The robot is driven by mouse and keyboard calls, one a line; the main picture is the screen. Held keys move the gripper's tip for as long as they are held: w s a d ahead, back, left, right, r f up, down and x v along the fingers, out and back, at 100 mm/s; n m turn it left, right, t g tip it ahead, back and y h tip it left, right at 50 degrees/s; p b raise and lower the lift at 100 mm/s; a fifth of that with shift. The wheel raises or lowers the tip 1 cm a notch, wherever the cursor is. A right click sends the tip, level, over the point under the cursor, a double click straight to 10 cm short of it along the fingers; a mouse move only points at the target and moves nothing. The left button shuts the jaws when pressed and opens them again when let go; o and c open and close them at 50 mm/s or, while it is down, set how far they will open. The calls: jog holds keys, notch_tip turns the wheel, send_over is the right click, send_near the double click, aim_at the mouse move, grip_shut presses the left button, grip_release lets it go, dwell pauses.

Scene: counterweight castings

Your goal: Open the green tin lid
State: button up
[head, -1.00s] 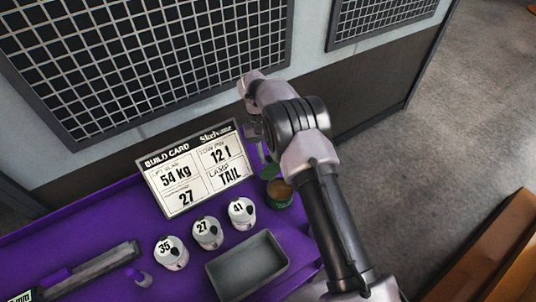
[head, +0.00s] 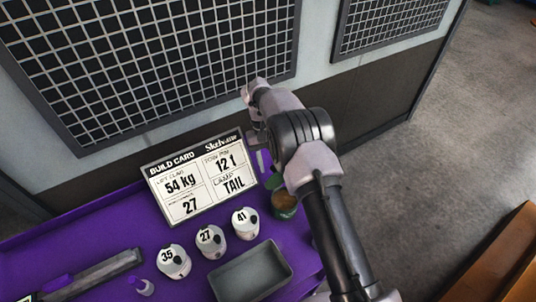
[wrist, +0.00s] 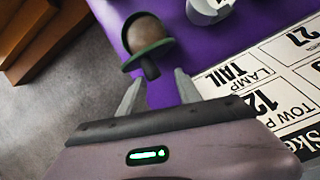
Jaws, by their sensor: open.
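The green tin (head: 286,211) stands on the purple bench, right of the numbered weights, partly behind my arm. Its brown inside shows from above in the head view, and the tin shows again in the wrist view (wrist: 146,35). The green lid (wrist: 148,54) is tilted up at the tin's edge on my gripper's side, with a dark knob (wrist: 151,70) on it. My gripper (wrist: 160,80) is open and empty, its fingertips just short of the lid and on either side of the knob. In the head view, my arm hides much of the gripper.
A build card (head: 198,180) stands behind the tin. White weights marked 35 (head: 174,262), 27 (head: 211,241) and 41 (head: 245,224) stand left of it. A grey tray (head: 250,272) lies in front. A mesh-panelled wall (head: 150,60) closes off the back.

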jog(key=p+v, duration=0.2)
jog(key=v, duration=0.9)
jog(key=shift+d, duration=0.1)
jog(key=s+d+r+m+t+y+b, duration=0.2)
jog(key=s+d+r+m+t+b, duration=0.15)
jog(key=s+d+r+b, duration=0.7)
jog(key=s+d+f+m+t+y+b, duration=0.1)
jog(key=s+f+b, duration=0.4)
jog(key=s, duration=0.6)
jog(key=s+d+f+m+t+b, duration=0.2)
jog(key=s+f+b, duration=0.4)
jog(key=s, duration=0.6)
jog(key=shift+s+m+t+y, duration=0.35)
jog(key=shift+m+t, duration=0.2)
jog(key=shift+t, duration=0.4)
